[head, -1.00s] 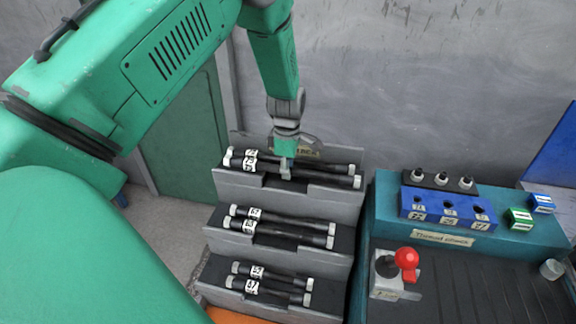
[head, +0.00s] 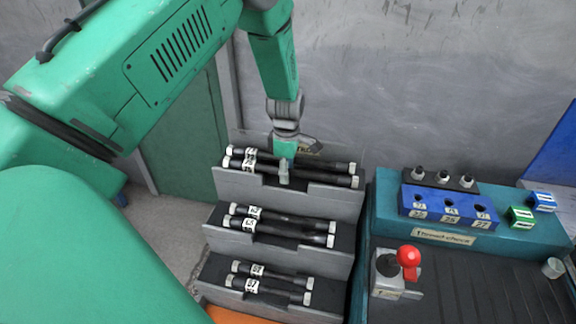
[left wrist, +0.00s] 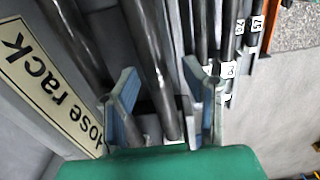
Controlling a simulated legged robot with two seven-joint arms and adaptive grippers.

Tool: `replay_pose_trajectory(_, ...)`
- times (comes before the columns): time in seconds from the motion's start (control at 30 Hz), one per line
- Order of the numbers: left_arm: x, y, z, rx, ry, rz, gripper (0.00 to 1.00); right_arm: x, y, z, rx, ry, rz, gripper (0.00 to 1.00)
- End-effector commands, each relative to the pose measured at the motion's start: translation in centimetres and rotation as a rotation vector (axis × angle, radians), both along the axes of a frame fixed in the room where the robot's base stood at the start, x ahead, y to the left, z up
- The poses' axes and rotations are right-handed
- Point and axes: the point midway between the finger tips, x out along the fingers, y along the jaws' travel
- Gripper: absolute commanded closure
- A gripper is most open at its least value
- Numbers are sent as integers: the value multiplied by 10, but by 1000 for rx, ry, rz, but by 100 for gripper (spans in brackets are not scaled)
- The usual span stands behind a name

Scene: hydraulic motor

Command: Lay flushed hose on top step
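The stepped hose rack (head: 335,198) has three steps. Two dark hoses with pale end fittings lie on the top step, a back hose (head: 325,163) and a front hose (head: 322,178). My left gripper (head: 284,172) is down at these hoses, near their middle. In the left wrist view the two fingers of my left gripper (left wrist: 160,72) stand apart on either side of one dark hose (left wrist: 146,35), with gaps beside it. I cannot tell which hose is the flushed one. My right gripper is out of view.
Two hoses (head: 285,222) lie on the middle step and two (head: 272,273) on the bottom step. At right, a teal bench (head: 390,215) carries a blue thread-check block (head: 447,207), small green and blue blocks, and a red-knobbed lever (head: 408,257). A grey wall stands behind.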

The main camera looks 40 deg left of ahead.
Motion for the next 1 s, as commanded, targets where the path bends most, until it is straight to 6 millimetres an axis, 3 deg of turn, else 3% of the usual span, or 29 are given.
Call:
replay_pose_trajectory(0.17, 2, 0, 23, 2, -4, -1, 61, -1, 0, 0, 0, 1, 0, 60)
replay_pose_trajectory(0.4, 2, -1, 75, 3, -5, -1, 61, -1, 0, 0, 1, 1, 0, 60)
replay_pose_trajectory(0.6, 2, -2, 107, 3, -4, 0, 61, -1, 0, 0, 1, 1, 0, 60)
replay_pose_trajectory(1.0, 2, -2, 119, 2, -1, 0, 61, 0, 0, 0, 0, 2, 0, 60)
